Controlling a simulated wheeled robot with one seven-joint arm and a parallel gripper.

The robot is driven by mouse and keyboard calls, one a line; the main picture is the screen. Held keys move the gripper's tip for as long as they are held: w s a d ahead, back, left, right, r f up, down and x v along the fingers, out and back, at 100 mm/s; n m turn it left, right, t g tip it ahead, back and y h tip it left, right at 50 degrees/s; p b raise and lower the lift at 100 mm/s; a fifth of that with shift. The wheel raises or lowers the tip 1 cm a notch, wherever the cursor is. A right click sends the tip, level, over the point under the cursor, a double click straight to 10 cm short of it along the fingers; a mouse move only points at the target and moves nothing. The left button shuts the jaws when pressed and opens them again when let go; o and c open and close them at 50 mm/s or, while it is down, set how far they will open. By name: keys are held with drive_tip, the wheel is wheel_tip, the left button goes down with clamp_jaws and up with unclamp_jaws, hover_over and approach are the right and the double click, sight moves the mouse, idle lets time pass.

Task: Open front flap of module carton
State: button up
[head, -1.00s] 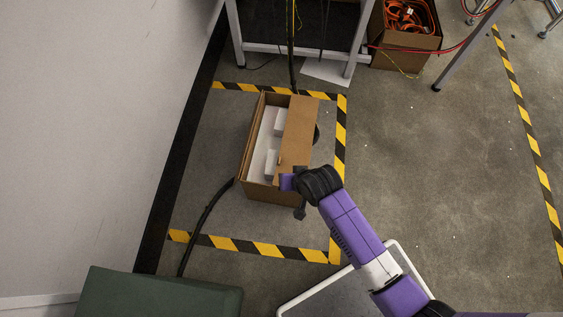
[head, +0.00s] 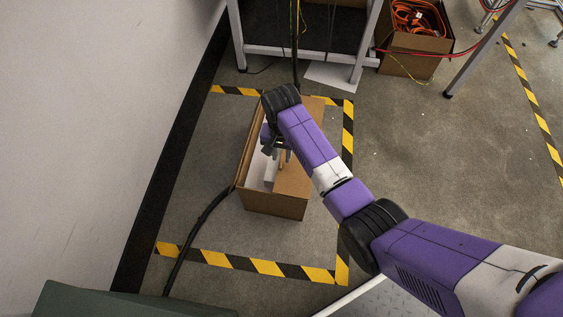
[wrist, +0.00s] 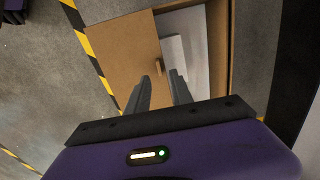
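The module carton (head: 275,206) is an open-topped brown box on the floor. A flat cardboard flap (head: 297,181) covers its right side; it fills the left of the wrist view (wrist: 118,48). A small tan tab (wrist: 159,66) stands at the flap's inner edge. The left side is uncovered, showing a white lining and a white block (wrist: 176,52). My gripper (wrist: 163,82) is over the carton, its two grey fingers apart and empty. The tab lies just beyond the gap between the fingertips. My arm hides the carton's far part in the head view.
Yellow-black floor tape (head: 268,266) frames the carton. A black cable (head: 200,222) runs on the floor at its left. A bench frame (head: 300,52) stands behind it, with a box of orange cable (head: 409,62) at its right. Floor right of the tape is mostly clear.

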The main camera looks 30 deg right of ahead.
sight(282, 163)
drive_tip(key=shift+f+b, duration=0.75)
drive_tip(key=shift+f, duration=1.2)
clamp_jaws()
